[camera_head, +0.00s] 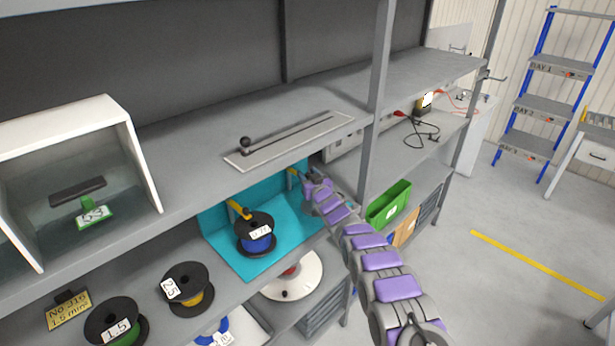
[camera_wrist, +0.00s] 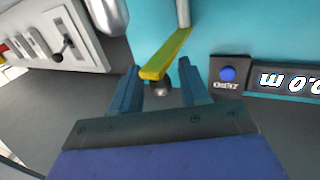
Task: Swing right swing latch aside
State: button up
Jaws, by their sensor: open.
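The right swing latch is a yellow bar, seen in the wrist view (camera_wrist: 166,57) and partly in the head view (camera_head: 292,173). It runs from a grey post at the teal back panel toward my gripper. A dark round knob (camera_wrist: 160,78) shows at its near end. My gripper (camera_wrist: 162,88) is open, with one finger on each side of the knob and bar end. Gaps show on both sides, and I cannot tell whether either finger touches. In the head view my gripper (camera_head: 308,184) is at the right side of the teal bay, hiding part of the latch.
A second yellow latch (camera_head: 238,209) is above a blue cable reel (camera_head: 257,236) in the teal bay (camera_head: 232,254). A blue button (camera_wrist: 228,74) and a length display (camera_wrist: 287,82) are right of my gripper. A knobbed panel (camera_wrist: 55,38) is at left. A shelf post (camera_head: 380,55) stands near my arm.

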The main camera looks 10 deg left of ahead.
jog(key=shift+c, duration=0.3)
grip_shut()
dwell(0.3)
